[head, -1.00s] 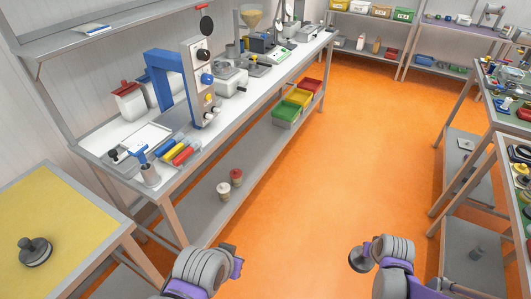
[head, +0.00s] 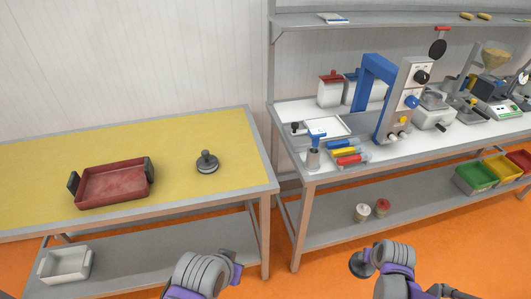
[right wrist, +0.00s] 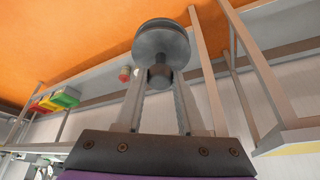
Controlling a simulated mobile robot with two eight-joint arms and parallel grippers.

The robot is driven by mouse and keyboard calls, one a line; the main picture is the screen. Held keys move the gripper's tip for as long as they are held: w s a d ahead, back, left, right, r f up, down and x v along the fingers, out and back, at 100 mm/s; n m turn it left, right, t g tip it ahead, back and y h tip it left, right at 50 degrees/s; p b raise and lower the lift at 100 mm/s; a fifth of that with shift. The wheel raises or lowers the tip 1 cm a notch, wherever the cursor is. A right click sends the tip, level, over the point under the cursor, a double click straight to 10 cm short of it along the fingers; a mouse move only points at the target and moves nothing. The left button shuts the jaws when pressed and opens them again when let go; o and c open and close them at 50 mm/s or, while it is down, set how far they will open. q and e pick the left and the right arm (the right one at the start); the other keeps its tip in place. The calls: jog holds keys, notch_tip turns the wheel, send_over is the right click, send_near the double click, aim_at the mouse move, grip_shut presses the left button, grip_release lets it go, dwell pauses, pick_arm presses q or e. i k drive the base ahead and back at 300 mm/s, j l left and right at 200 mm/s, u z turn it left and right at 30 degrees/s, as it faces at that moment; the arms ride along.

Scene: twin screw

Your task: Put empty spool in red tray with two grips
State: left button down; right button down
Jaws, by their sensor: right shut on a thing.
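The red tray (head: 112,185) lies on the yellow-topped table at the left, with a dark grip at each short end. It looks empty. My right gripper (right wrist: 160,105) is shut on a grey spool (right wrist: 161,42), a round flanged piece held by its narrow stub. The spool also shows in the head view (head: 359,265), in front of the long bench and far right of the tray. My left gripper (head: 232,268) is low in the head view, in front of the yellow table. Its fingers do not show clearly, and I see nothing in it.
A similar grey round piece with a knob (head: 207,161) stands on the yellow table (head: 180,191), right of the tray. A white bin (head: 66,264) sits on the shelf below. The long bench (head: 318,173) stands at the right, and two small jars (head: 371,210) are on its lower shelf.

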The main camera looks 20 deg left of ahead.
aim_at(117, 185)
jog(key=j+u, duration=0.1)
jog(key=u, duration=1.35)
jog(key=j+u, duration=0.15)
jog(key=j, duration=0.75)
